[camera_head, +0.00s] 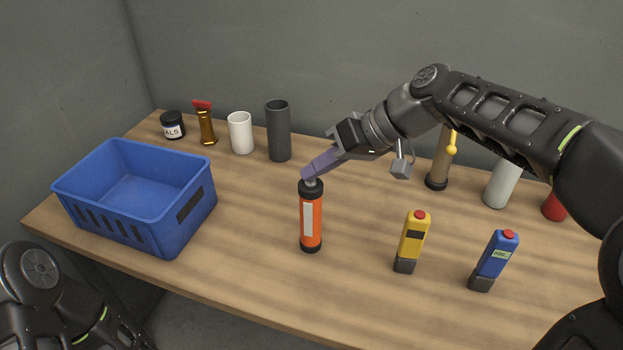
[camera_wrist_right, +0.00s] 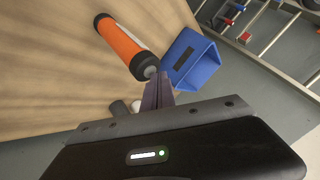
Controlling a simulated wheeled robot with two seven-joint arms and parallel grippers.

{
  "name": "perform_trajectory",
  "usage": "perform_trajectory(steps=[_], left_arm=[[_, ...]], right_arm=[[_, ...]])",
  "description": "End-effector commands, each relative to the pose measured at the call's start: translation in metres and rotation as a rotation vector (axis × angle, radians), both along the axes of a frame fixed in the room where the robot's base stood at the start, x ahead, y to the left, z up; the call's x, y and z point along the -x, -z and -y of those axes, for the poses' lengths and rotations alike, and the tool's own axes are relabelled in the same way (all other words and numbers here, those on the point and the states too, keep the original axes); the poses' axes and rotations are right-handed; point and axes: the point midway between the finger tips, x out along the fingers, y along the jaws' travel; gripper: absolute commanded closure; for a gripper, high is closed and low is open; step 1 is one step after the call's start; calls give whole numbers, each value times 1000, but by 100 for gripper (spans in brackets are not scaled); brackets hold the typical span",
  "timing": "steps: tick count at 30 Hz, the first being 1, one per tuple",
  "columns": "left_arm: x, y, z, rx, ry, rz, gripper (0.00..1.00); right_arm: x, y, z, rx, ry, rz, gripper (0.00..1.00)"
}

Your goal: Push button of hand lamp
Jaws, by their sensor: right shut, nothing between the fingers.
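The hand lamp (camera_head: 312,222) is an orange cylinder with black ends and a white label, standing upright on the table. A light grey button shows at its top in the head view. My right gripper (camera_head: 307,174) is shut and empty, its purple fingertips at the lamp's top, at or just above the button; I cannot tell if they touch. In the right wrist view the lamp (camera_wrist_right: 123,45) lies just beyond the fingertips (camera_wrist_right: 152,80), with its grey top end close to them. Only part of my left arm shows at the lower left; its gripper is out of view.
A blue crate (camera_head: 190,205) stands to the left. A yellow device (camera_head: 413,238) and a blue device (camera_head: 493,262) stand at right. Behind are a black jar (camera_head: 172,124), gold bottle (camera_head: 206,128), white cup (camera_head: 240,133) and dark cylinder (camera_head: 278,132). The table front is clear.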

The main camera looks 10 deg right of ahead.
Motion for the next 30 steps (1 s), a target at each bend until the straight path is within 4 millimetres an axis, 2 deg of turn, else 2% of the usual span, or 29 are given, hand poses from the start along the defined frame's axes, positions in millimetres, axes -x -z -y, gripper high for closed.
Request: perform_trajectory(steps=[7,19,30], left_arm=[[0,-6,0,0,0,0,64],[0,-8,0,0,0,0,64],[0,-33,0,0,0,0,64]], right_arm=[[0,-11,0,0,0,1,100],[0,-13,0,0,-1,1,100],[0,-50,0,0,-1,1,100]])
